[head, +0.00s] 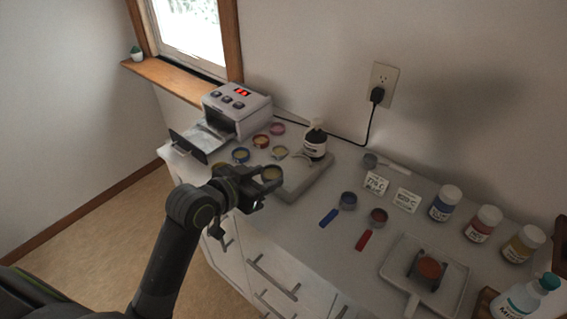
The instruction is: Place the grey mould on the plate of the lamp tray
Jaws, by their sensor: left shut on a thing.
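My left gripper (266,184) is shut on a small round grey mould (271,174) with a yellowish fill. It holds the mould level, above the front edge of the white counter. The lamp (238,108) is a pale box with buttons and a red display at the back left of the counter. Its tray (190,146) is pulled out to the left, with a shiny plate (207,134) near the opening. The held mould is to the right of the tray and nearer to me, apart from it. My right gripper is not in view.
A dark bottle (315,140) stands on a grey slab (305,179). Jars, cards and a white pan (456,285) fill the right side.

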